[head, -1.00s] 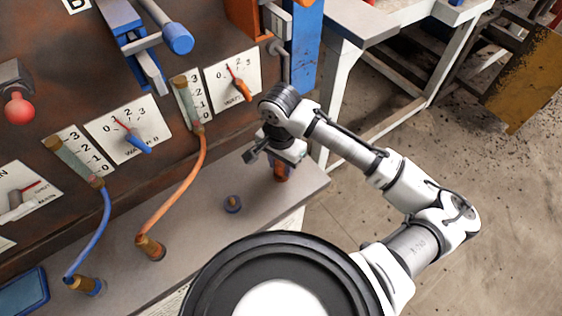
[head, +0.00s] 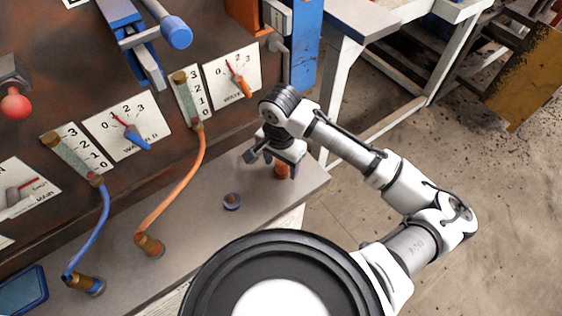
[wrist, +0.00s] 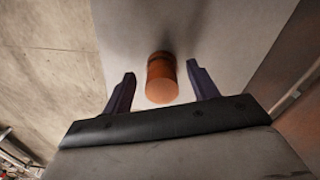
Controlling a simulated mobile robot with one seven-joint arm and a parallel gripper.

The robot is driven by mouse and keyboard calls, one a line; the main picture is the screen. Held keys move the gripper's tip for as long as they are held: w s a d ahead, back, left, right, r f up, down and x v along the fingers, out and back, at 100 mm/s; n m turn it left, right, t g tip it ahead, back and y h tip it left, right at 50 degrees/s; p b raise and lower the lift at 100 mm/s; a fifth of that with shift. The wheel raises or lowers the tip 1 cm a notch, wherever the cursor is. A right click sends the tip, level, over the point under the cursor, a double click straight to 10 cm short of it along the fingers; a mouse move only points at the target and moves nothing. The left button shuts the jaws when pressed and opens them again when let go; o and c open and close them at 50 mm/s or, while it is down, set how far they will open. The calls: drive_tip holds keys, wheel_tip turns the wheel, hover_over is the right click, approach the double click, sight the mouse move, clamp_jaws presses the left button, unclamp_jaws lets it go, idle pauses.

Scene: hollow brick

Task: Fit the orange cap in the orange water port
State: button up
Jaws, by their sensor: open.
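The orange cap (head: 281,172) appears as an orange cylinder standing on the grey ledge near its right end. In the wrist view the orange cap (wrist: 161,82) sits between the fingertips with gaps on both sides. My gripper (head: 284,168) is open above and around it; the open gripper also shows in the wrist view (wrist: 161,70), its dark fingers either side of the cap. An orange hose runs to a brass fitting with orange (head: 150,246) on the ledge, which may be the orange water port; its opening cannot be made out.
A blue hose ends at another brass fitting (head: 92,286). The panel (head: 60,100) with gauges, levers and a red knob rises behind. The ledge (head: 195,235) is bare between these pieces.

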drive_tip(key=shift+r, duration=3.75)
